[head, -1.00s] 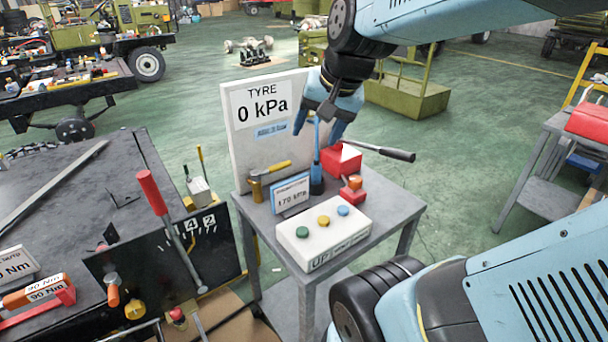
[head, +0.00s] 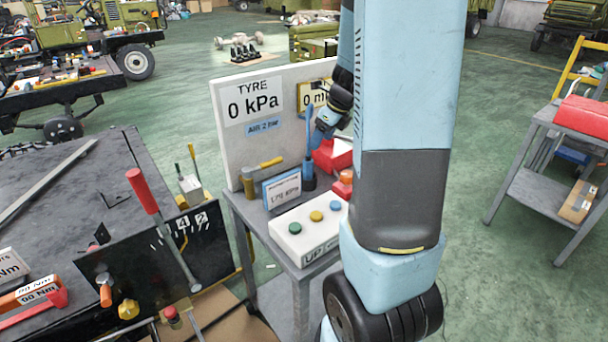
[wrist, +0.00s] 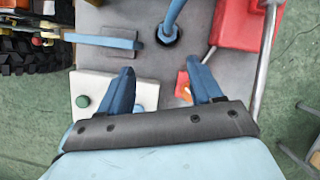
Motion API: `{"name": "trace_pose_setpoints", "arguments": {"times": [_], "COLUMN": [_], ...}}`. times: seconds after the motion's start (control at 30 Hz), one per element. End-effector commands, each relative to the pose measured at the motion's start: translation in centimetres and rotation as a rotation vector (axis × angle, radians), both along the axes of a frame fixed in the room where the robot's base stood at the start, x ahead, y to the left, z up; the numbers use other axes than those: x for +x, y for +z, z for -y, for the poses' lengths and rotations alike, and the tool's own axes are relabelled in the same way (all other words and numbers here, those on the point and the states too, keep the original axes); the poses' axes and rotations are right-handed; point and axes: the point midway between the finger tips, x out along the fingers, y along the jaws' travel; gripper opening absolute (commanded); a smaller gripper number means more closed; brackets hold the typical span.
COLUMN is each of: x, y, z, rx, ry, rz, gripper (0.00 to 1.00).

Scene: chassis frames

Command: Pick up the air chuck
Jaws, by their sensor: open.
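A slim blue upright tool (head: 309,125), which looks like the air chuck, stands in a dark round holder (head: 308,182) on the small grey table (head: 241,207). In the wrist view the blue tool (wrist: 173,17) rises from the holder (wrist: 168,33) beyond my fingertips, near the top edge. My gripper (wrist: 163,72) is open, with nothing between its two blue fingers. In the head view my gripper (head: 327,124) is close to the tool's upper part, slightly right in the picture; whether they touch cannot be told. My arm hides part of the table's right side.
A white panel (head: 285,75) reading "TYRE 0 kPa" stands behind. A hammer (head: 262,166), a blue-framed display (head: 282,190), a button box (head: 300,240) and a red box (head: 332,155) crowd the table. An orange-red item (wrist: 183,85) shows near my right finger.

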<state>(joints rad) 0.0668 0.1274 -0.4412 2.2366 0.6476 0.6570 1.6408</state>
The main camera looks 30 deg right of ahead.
Motion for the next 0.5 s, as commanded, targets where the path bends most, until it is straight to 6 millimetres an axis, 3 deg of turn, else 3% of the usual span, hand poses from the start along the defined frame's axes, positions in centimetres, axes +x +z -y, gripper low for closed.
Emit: {"name": "trace_pose_setpoints", "arguments": {"times": [0.23, 0.5], "x": [0.9, 2.3], "y": [-2.2, -6.2], "z": [0.3, -0.4], "rx": [0.015, 0.015], "ry": [-0.057, -0.054], "rz": [-0.015, -0.016], "gripper": [0.65, 0.65]}}
